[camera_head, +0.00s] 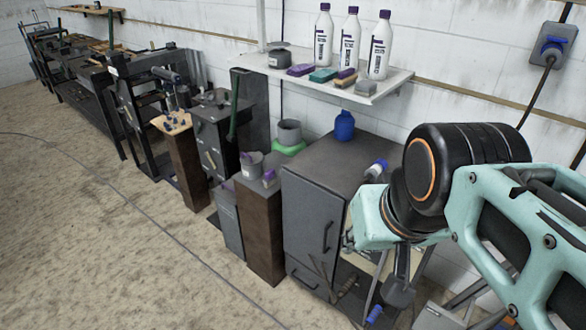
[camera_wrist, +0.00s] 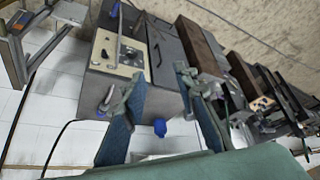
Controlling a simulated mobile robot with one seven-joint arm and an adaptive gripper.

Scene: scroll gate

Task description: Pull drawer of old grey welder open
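A grey metal cabinet, which looks like the old welder (camera_head: 315,215), stands by the wall in the head view. Its front has a large panel with a dark handle (camera_head: 327,236) and a lower panel (camera_head: 306,277) beneath; both look closed. My arm covers its right side. In the wrist view, tilted, the welder (camera_wrist: 128,88) shows a beige control panel (camera_wrist: 104,46) with a dial and a grey face beside it. My gripper (camera_wrist: 158,80) has its fingers wide apart, with nothing between them, over the welder. In the head view its fingers cannot be made out.
A blue bottle (camera_head: 344,126) stands on the welder. A brown pedestal (camera_head: 262,228) stands close at its left. A white shelf (camera_head: 371,91) with bottles hangs above. Metal stands and loose items crowd the lower right. The floor (camera_head: 110,240) at front left is mostly clear, with a cable across it.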

